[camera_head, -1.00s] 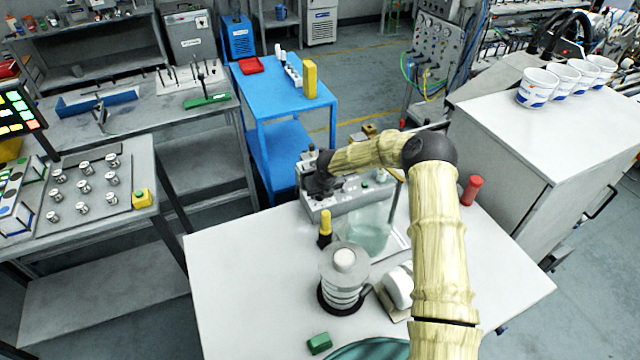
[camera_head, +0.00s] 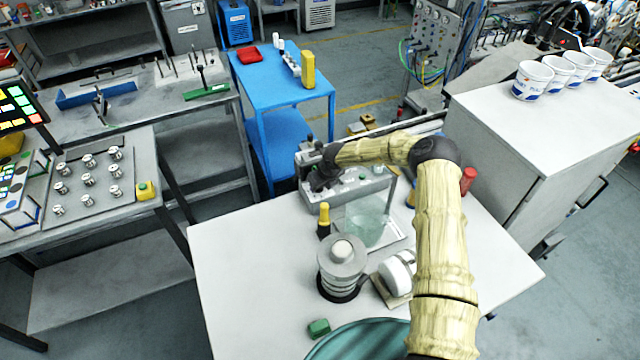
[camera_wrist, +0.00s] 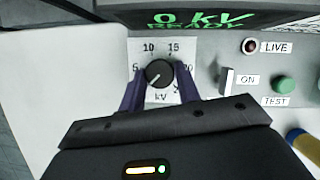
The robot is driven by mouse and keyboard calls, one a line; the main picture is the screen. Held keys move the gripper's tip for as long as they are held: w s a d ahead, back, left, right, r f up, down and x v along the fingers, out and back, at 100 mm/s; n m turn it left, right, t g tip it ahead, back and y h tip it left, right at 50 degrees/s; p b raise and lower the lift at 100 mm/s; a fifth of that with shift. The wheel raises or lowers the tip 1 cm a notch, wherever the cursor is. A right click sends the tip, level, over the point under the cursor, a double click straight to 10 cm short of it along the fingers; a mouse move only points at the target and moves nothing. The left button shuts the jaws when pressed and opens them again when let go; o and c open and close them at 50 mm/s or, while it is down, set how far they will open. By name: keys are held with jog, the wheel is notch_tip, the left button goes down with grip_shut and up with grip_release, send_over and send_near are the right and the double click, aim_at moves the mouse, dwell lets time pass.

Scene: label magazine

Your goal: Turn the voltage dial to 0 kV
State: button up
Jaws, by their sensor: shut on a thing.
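The voltage dial (camera_wrist: 160,75) is a round black knob on a white plate, marked 5, 10, 15, 20 and kV. Its white pointer line slants to the lower left; no 0 mark shows there, and a finger covers part of that side. My gripper (camera_wrist: 159,82) is shut on the dial, one dark finger on each side. The display (camera_wrist: 200,18) above reads "0 kV READY" in green. In the head view my gripper (camera_head: 322,180) is at the left part of the grey tester (camera_head: 345,193), and the dial is hidden there.
Right of the dial are a LIVE lamp (camera_wrist: 249,46), an ON switch (camera_wrist: 226,82) and a green TEST button (camera_wrist: 284,84). A clear box (camera_head: 367,222), a yellow-and-black handle (camera_head: 324,220) and a ringed insulator (camera_head: 342,265) stand close in front of the tester. The table's left front is clear.

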jog(key=o, duration=1)
jog(key=shift+c, duration=0.2)
jog(key=shift+r, duration=0.1)
jog(key=b+v, duration=0.4)
jog(key=v, duration=1.3)
jog(key=shift+b, duration=0.3)
jog(key=shift+s, duration=0.1)
